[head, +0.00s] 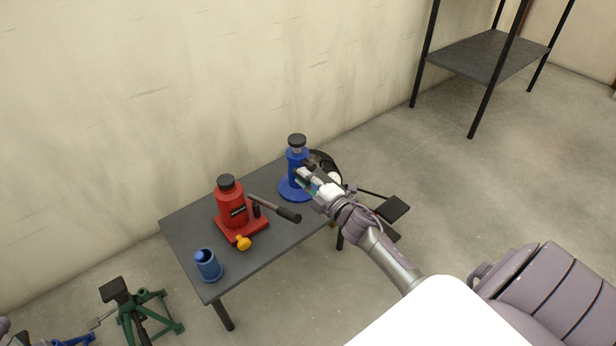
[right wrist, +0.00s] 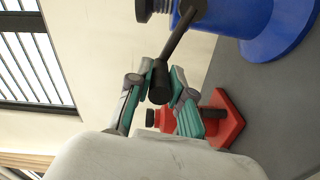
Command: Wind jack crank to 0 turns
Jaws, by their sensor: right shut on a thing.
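The blue jack (head: 297,157) stands upright on a round blue base at the back right of the grey table; its body and base also fill the upper right of the right wrist view (right wrist: 240,14). Its crank (right wrist: 178,40) is a dark arm ending in a black grip (right wrist: 159,84). My right gripper (head: 306,178) is beside the blue jack, and its fingers are shut on the crank grip, which shows between the teal-padded fingers in the right wrist view (right wrist: 160,92). In the head view the gripper hides most of the crank. My left gripper is not clearly visible.
A green stand (head: 135,312) is on the floor. A dark shelf (head: 480,55) stands at the back right.

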